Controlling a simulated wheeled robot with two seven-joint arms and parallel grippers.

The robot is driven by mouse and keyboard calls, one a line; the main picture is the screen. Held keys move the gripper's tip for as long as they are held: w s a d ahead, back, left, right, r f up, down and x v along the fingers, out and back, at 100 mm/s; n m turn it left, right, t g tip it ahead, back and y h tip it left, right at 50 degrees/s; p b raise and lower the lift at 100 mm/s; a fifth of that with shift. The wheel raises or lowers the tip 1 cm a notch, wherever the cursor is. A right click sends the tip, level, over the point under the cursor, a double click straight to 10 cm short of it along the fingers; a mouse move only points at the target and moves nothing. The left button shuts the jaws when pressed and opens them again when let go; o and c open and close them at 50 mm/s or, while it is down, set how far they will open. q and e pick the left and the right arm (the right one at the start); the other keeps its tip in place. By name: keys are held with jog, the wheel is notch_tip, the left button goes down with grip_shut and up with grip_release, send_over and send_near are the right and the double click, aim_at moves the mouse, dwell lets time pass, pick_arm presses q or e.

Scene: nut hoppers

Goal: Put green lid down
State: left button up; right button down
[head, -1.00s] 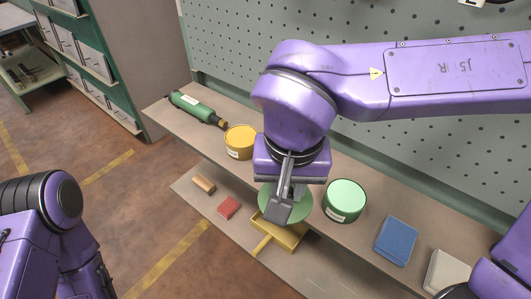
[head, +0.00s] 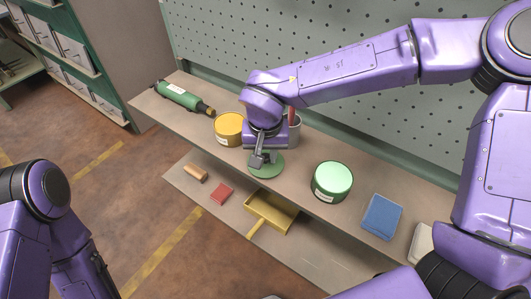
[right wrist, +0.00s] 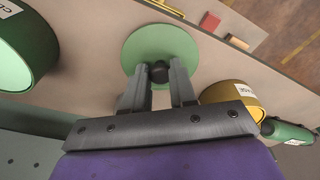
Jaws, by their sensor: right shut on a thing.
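The green lid (head: 270,168) is a flat round disc with a black knob, which shows in the right wrist view (right wrist: 158,72). My right gripper (head: 259,161) is shut on the knob; its two fingers also show in the right wrist view (right wrist: 159,82). The lid is level, over the front part of the upper shelf, between the yellow tin (head: 229,130) and the green tin (head: 329,184). I cannot tell whether its underside touches the shelf. My left arm shows at the left edge of the head view, but its gripper is out of view.
A green tool (head: 183,97) lies at the shelf's left end. A grey cup (head: 295,131) stands behind my gripper, partly hidden. A blue pad (head: 382,215) lies to the right. A yellow dustpan (head: 284,216), red block (head: 221,192) and brown piece (head: 194,172) lie on the lower shelf.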

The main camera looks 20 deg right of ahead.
aim_at(265, 167)
jog(key=shift+w+f, duration=0.15)
jog(key=shift+f, duration=0.1)
jog(key=shift+f, duration=0.1)
jog(key=c, duration=0.9)
grip_release()
jog(key=r, duration=0.4)
jog(key=s+r, duration=0.1)
jog(key=r, duration=0.7)
jog(key=shift+s+a+r, duration=0.15)
jog(key=shift+s+a, duration=0.1)
